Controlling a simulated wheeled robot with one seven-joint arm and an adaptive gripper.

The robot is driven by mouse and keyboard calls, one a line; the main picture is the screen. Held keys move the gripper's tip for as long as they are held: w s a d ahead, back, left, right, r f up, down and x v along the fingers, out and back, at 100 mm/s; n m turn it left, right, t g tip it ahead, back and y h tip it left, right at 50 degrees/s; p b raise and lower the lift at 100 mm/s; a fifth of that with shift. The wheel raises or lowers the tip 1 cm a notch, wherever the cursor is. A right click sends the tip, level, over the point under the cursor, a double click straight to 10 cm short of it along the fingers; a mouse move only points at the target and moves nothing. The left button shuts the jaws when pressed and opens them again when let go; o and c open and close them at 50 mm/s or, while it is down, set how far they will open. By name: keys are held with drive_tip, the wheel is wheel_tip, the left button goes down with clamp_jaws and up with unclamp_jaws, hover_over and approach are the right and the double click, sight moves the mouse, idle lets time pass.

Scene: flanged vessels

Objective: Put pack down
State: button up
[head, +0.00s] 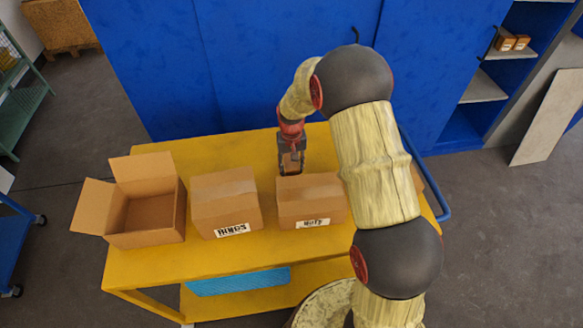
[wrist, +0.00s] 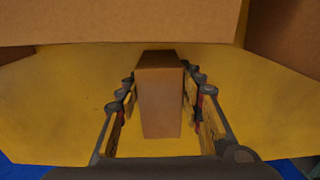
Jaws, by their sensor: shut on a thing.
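The pack (wrist: 160,95) is a small brown cardboard block, upright between my fingers in the wrist view. My gripper (head: 291,162) is shut on it, with a finger along each side. In the head view the pack (head: 290,167) shows only as a small brown patch between the fingers. It is over the rear part of the yellow cart top (head: 240,152), just behind the right-hand labelled box (head: 311,197). I cannot tell whether its underside touches the cart top.
An open, seemingly empty cardboard box (head: 150,212) stands at the left of the cart. A closed labelled box (head: 225,200) stands in the middle. Another box (head: 417,180) is partly hidden behind my arm. Blue cabinets (head: 240,60) rise behind. Yellow surface is bare behind the boxes.

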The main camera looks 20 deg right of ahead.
drive_tip(key=o, duration=1.4)
drive_tip(key=shift+f, duration=0.1)
drive_tip(key=shift+c, duration=0.2)
drive_tip(key=s+a+r+t, duration=0.1)
drive_tip(key=s+r, duration=0.1)
drive_tip(key=r, duration=0.8)
drive_tip(key=s+r, duration=0.2)
drive_tip(key=r, duration=0.8)
drive_tip(key=s+a+r+t, duration=0.1)
drive_tip(key=s+r, duration=0.3)
drive_tip(key=s, duration=0.4)
drive_tip(key=s+a+r+n+t, duration=0.1)
drive_tip(key=s+r, duration=0.3)
drive_tip(key=s, duration=0.5)
drive_tip(key=s+a+r+n+t, duration=0.1)
drive_tip(key=s+r, duration=0.3)
drive_tip(key=s, duration=0.5)
drive_tip(key=shift+a+r+t, duration=0.25)
drive_tip(key=shift+a+t, duration=0.25)
drive_tip(key=shift+t, duration=0.3)
